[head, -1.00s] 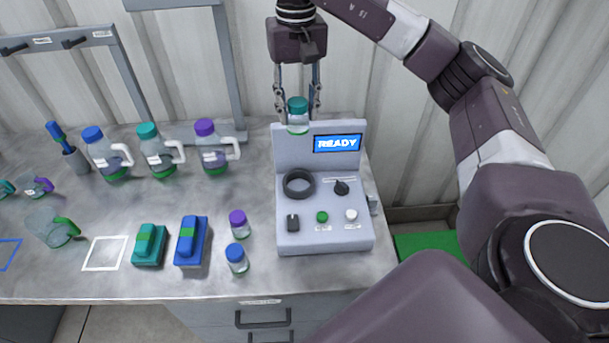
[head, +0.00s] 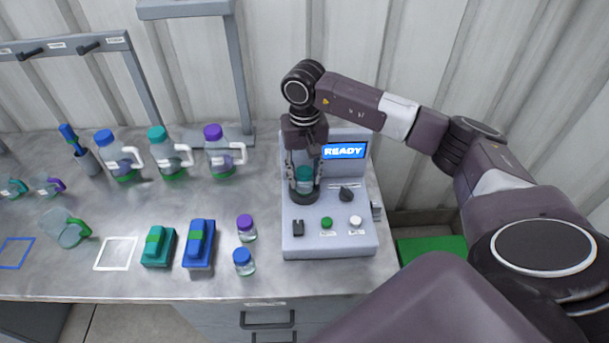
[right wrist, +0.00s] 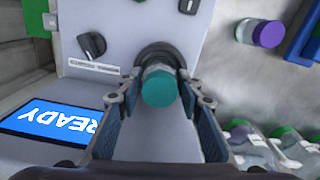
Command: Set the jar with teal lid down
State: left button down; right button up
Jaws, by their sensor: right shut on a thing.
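The jar with the teal lid (head: 305,180) is upright between the fingers of my right gripper (head: 304,182), over the dark ring on the grey device (head: 330,240). In the right wrist view the teal lid (right wrist: 160,88) sits between the two fingers, with the dark ring (right wrist: 157,52) right behind the jar. The right gripper is shut on the jar. The jar's base is at the ring; whether it touches the bottom is hidden. My left gripper does not show.
A purple-lidded jar (head: 246,227) and a blue-lidded jar (head: 244,261) stand left of the device. The device has a lit READY screen (head: 344,151), a black knob (head: 347,193) and buttons. Several handled bottles stand at the back left. A white square outline (head: 115,253) is bare.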

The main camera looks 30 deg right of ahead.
jog(key=shift+f, duration=0.75)
jog(key=shift+s+f+b, duration=0.1)
jog(key=shift+f+b, duration=0.25)
jog(key=shift+b, duration=0.05)
jog(key=o, duration=0.9)
jog(key=shift+o, duration=1.3)
